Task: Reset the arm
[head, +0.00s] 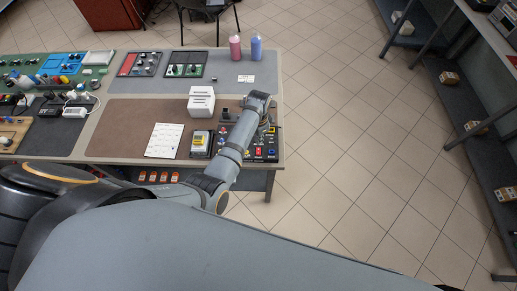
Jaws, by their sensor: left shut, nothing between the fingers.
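My left arm (232,153) comes in from the lower left and reaches out over the right end of the table. Its wrist is bent at the far end, above a dark panel (262,154) with several small coloured parts. My left gripper (267,121) is small and dark here, and the wrist partly covers it. It is shut with nothing in it. I cannot tell how far it is above the panel. My right gripper is not in view.
A white slotted block (201,102), a white sheet (164,140) and a yellow-and-white device (200,142) are left of my arm. Pink (235,48) and blue (256,48) bottles stand at the back. Tiled floor (345,140) is clear to the right, before shelving (470,130).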

